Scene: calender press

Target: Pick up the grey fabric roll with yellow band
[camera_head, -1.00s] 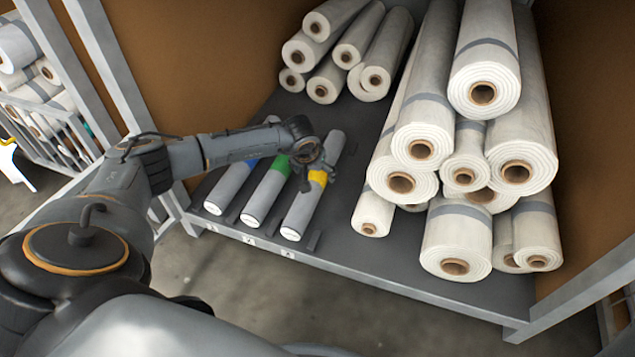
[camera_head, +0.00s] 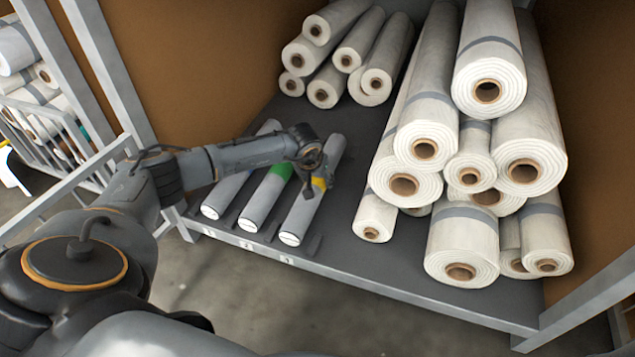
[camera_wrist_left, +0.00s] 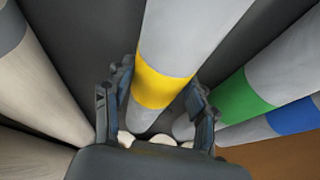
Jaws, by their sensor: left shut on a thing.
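The grey fabric roll with yellow band (camera_head: 302,214) lies at the right of a row of three grey rolls on the dark shelf, in the head view. My left gripper (camera_head: 316,184) is at its yellow band, coming from above. In the left wrist view the yellow band (camera_wrist_left: 163,80) sits between the two fingers of my left gripper (camera_wrist_left: 158,115), one on each side, and the gripper is shut on the roll. The roll appears to be at shelf level; any gap below it cannot be seen. My right gripper is not in view.
The green-banded roll (camera_head: 264,200) and the blue-banded roll (camera_head: 225,192) lie close to the left. A stack of large white rolls (camera_head: 460,215) stands to the right, with more white rolls (camera_head: 345,55) behind. The shelf's front edge (camera_head: 390,284) and metal posts bound the space.

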